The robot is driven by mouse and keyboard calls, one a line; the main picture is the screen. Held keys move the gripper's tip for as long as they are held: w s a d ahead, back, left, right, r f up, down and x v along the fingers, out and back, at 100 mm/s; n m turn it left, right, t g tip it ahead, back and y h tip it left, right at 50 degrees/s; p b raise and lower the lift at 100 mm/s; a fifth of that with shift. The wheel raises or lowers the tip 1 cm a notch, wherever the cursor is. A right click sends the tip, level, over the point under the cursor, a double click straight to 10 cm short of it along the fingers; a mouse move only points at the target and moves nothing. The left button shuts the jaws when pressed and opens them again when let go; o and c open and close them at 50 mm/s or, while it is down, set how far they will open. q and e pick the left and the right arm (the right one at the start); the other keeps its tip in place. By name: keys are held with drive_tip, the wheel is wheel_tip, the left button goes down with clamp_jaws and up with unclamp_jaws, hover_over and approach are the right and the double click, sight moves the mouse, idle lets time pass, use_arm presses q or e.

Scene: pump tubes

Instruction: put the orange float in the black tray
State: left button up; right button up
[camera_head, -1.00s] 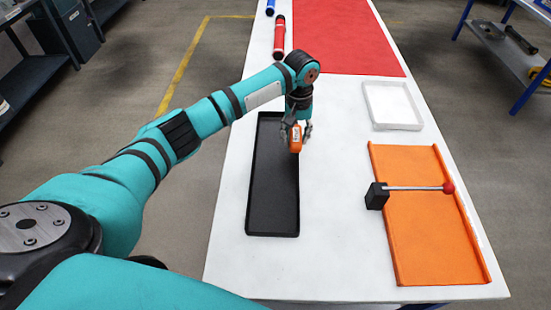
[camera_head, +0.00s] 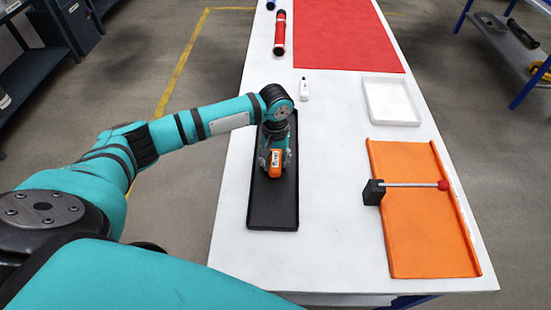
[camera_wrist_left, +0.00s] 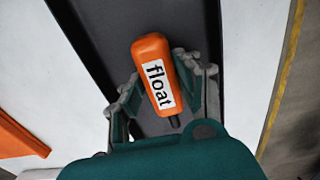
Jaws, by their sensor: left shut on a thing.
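The orange float (camera_head: 276,163) has a white label, which reads "float" in the left wrist view (camera_wrist_left: 157,75). My left gripper (camera_head: 275,160) is shut on it; its fingers also show on both sides of the float in the left wrist view (camera_wrist_left: 158,100). The black tray (camera_head: 272,210) is long and lies on the white table. Gripper and float are over the middle of the tray, inside its outline in the head view. I cannot tell whether the float touches the tray floor. My right gripper is not in view.
A small white bottle (camera_head: 304,90) stands behind the tray. A white tray (camera_head: 391,119) and an orange tray (camera_head: 425,235), with a black block and red-ended rod (camera_head: 410,185), are at right. A red tube (camera_head: 279,35) lies by the red mat (camera_head: 345,35). White table between trays is clear.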

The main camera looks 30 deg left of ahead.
sight(275, 160)
use_arm(q)
drive_tip(key=o, duration=1.2)
drive_tip(key=shift+f, duration=0.1)
drive_tip(key=shift+c, duration=0.2)
wheel_tip(275, 160, up, 12)
drive_tip(key=shift+b, duration=0.4)
